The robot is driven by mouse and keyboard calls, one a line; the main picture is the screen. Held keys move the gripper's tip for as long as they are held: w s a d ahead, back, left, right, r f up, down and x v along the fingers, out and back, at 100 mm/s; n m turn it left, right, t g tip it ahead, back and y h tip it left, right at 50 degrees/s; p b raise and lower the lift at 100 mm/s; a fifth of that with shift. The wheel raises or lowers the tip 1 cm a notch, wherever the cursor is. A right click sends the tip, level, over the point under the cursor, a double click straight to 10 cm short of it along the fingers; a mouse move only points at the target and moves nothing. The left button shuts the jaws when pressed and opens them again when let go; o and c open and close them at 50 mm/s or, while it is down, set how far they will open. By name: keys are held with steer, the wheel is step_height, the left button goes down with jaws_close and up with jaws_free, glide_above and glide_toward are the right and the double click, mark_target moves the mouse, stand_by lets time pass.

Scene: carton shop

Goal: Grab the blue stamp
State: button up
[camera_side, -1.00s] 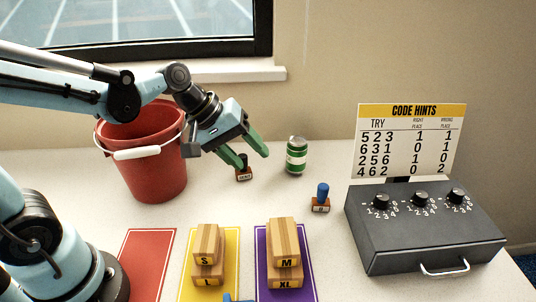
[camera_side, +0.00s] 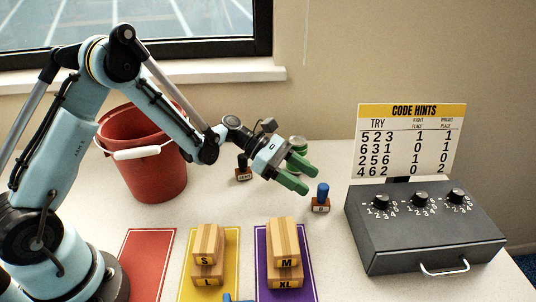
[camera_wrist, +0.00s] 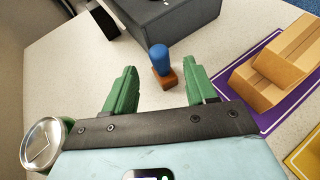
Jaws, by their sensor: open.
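The blue stamp (camera_side: 322,194) has a blue handle on a brown wooden base and stands upright on the table, left of the grey box. It also shows in the wrist view (camera_wrist: 159,62), ahead of my fingertips and between their lines. My gripper (camera_side: 300,180) has green fingers and is open and empty. Its fingertips are just left of the stamp in the side view, apart from it in the wrist view. In the wrist view, my gripper (camera_wrist: 163,80) has one finger on each side of the gap.
The grey box (camera_side: 428,235) with dials and a code hints sign stands to the right. A can (camera_side: 297,145) is partly hidden behind my gripper. A dark-handled stamp (camera_side: 243,172) and red bucket (camera_side: 150,175) are left. Cartons (camera_side: 284,245) sit on coloured mats in front.

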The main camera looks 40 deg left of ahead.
mark_target(328, 203)
steer(key=shift+x, duration=3.8)
steer(key=c, duration=1)
steer(key=shift+c, duration=0.2)
